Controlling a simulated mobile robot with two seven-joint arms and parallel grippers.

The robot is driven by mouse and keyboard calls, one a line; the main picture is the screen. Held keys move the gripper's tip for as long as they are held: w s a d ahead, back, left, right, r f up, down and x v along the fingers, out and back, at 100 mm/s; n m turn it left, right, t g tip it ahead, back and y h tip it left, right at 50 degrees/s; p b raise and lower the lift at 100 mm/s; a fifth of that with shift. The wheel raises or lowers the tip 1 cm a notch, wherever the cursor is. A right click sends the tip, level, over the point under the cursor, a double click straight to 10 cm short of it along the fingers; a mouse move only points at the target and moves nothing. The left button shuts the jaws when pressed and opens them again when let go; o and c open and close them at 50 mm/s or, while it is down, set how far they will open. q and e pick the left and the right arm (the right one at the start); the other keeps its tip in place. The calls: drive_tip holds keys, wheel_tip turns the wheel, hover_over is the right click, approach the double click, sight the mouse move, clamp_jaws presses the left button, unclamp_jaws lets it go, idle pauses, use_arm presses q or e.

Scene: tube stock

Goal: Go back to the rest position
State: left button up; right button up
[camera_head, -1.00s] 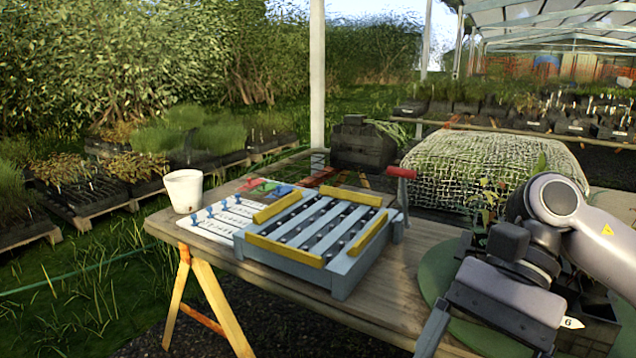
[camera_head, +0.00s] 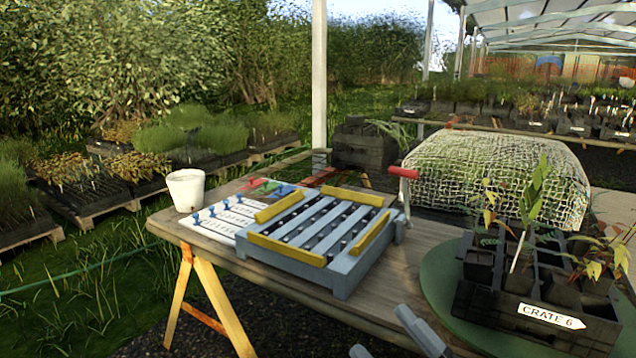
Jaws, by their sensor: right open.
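My right gripper (camera_head: 388,340) shows at the bottom edge, right of centre. Its two grey fingers are spread apart with nothing between them, beside the front edge of the wooden table (camera_head: 300,292). The rest of my right arm is out of the picture. My left gripper is not in view.
On the table stand a white cup (camera_head: 186,190), a white board with coloured pegs (camera_head: 222,214) and a grey slatted frame with yellow bars (camera_head: 318,236). A black crate of seedlings labelled CRATE 6 (camera_head: 480,304) sits on a green round mat (camera_head: 440,262) at the right.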

drive_tip(key=s+d+f+m+h, duration=0.1)
drive_tip(key=d+f+m+h, duration=0.15)
drive_tip(key=f+m, duration=0.2)
drive_tip(key=s+d+f+m+g+h, duration=0.1)
drive_tip(key=f+m+h, duration=0.3)
drive_tip(key=f, duration=0.2)
drive_tip(key=d+f+m+h, duration=0.2)
drive_tip(key=f+m+h, duration=0.1)
drive_tip(key=f+m, duration=0.15)
drive_tip(key=s+d+f+m+g+h, duration=0.35)
drive_tip(key=s+f+m+g, duration=0.3)
drive_tip(key=s+f, duration=0.65)
wheel_tip(320, 180, up, 10)
drive_tip(key=w+d+n+p, duration=0.1)
drive_tip(key=d+p, duration=0.1)
drive_tip(key=p, duration=1)
drive_tip(key=shift+f+p, duration=0.15)
drive_tip(key=shift+p, duration=0.15)
drive_tip(key=shift+f, duration=0.1)
